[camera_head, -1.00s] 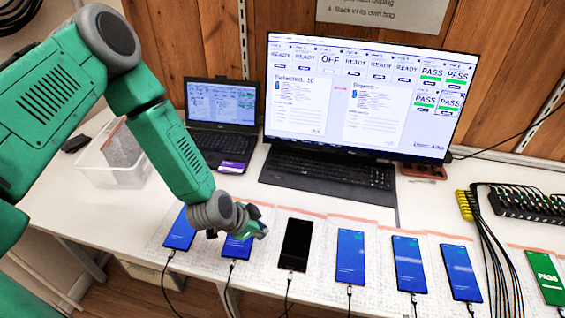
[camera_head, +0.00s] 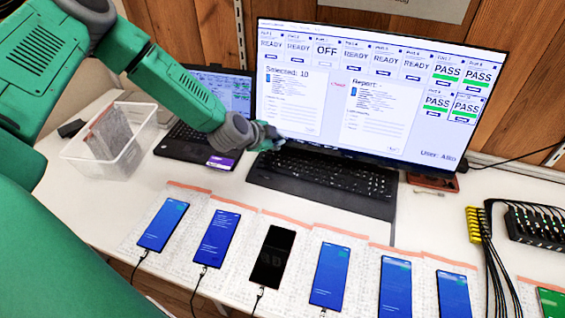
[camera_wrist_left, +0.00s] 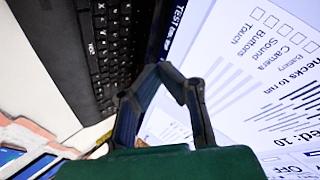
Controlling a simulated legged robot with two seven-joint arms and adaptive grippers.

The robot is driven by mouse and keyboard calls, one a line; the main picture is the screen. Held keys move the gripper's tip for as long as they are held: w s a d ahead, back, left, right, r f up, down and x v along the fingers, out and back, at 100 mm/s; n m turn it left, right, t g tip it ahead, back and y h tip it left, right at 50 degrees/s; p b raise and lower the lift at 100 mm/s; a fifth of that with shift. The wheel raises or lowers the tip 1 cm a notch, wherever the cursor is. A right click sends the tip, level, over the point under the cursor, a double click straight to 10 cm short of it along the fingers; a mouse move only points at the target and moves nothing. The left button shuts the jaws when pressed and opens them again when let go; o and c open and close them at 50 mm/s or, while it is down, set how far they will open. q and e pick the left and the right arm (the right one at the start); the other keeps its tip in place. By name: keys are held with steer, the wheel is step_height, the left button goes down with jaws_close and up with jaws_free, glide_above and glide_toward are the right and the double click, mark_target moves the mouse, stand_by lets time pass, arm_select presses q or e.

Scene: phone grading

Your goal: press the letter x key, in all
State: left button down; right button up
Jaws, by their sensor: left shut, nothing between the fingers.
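The black keyboard (camera_head: 330,178) lies on the white table in front of the large monitor (camera_head: 370,90). My left gripper (camera_head: 277,139) is at the keyboard's back left corner, close to the monitor's lower left edge. In the left wrist view its fingers (camera_wrist_left: 165,72) are shut with nothing between them, and the keyboard (camera_wrist_left: 100,50) shows at upper left. I cannot tell whether the fingertips touch anything. My right gripper is not in view.
A laptop (camera_head: 190,140) stands left of the keyboard, beside a clear bin (camera_head: 90,165). Several phones, one of them black-screened (camera_head: 273,256), lie on pads along the front with cables. A black hub (camera_head: 540,228) with yellow-ended cables is at right.

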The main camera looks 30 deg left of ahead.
mark_target(286, 161)
arm_select(q)
steer(key=f+b, duration=0.1)
steer(key=a+f+b, duration=0.1)
steer(key=f+b, duration=0.2)
steer(key=f, duration=0.1)
steer(key=shift+w+a+f, duration=0.2)
steer(key=shift+a, duration=0.2)
steer(key=d+f+b, duration=0.1)
steer(key=b, duration=0.1)
steer(key=d+f+b, duration=0.1)
steer(key=f+b, duration=0.1)
steer(key=shift+w+d, duration=0.15)
steer(key=shift+w, duration=0.2)
steer(key=shift+f, duration=0.2)
steer(key=shift+a, duration=0.4)
steer(key=shift+a+f, duration=0.3)
steer(key=shift+a, duration=0.3)
steer(key=shift+d+r, duration=0.15)
steer(key=shift+d, duration=0.25)
steer(key=shift+d+r, duration=0.15)
steer(key=shift+d, duration=0.35)
steer(key=shift+a+f, duration=0.25)
steer(key=shift+a, duration=0.55)
steer(key=shift+d, duration=1.1)
steer(key=shift+a+f, duration=0.15)
steer(key=shift+a, duration=0.4)
steer(key=shift+d+f, duration=0.1)
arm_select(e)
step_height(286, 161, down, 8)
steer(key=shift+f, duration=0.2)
